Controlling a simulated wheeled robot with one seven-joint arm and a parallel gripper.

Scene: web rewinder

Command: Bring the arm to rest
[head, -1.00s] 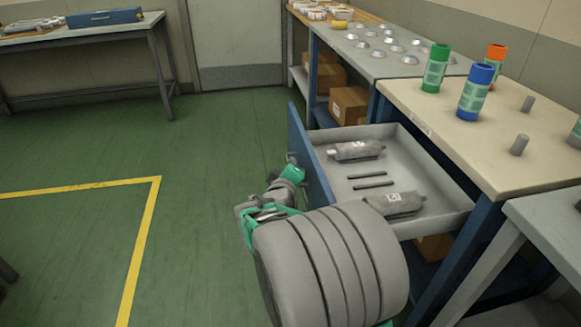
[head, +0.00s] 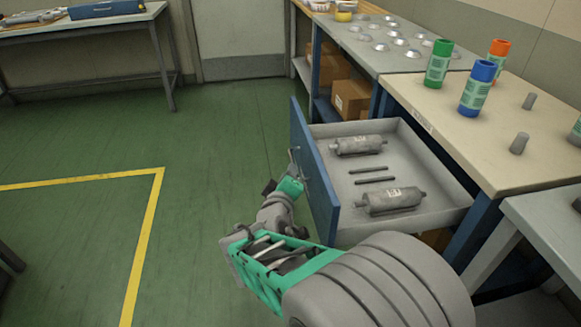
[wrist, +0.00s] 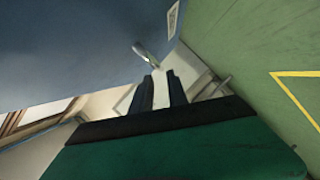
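My gripper (wrist: 161,88) is at the outer side of the blue drawer front (head: 318,185), close to its handle. In the wrist view its two dark fingers stand a little apart with a pale strip between them. The metal handle (wrist: 145,52) shows just beyond the fingertips, and I see nothing clearly held. In the head view the gripper's tips are small and partly hard to make out. My arm reaches low from the bottom of the picture beside the drawer. The drawer (head: 440,200) is pulled out and holds two grey cylinders (head: 390,201) and two dark rods (head: 374,180).
Green, blue (head: 478,88) and orange bottles and grey pegs (head: 519,143) stand on the workbench (head: 450,125). A grey table corner (head: 545,215) is near at right. Boxes (head: 350,99) sit on a lower shelf. Green floor (head: 220,140) at left is free, with a yellow line.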

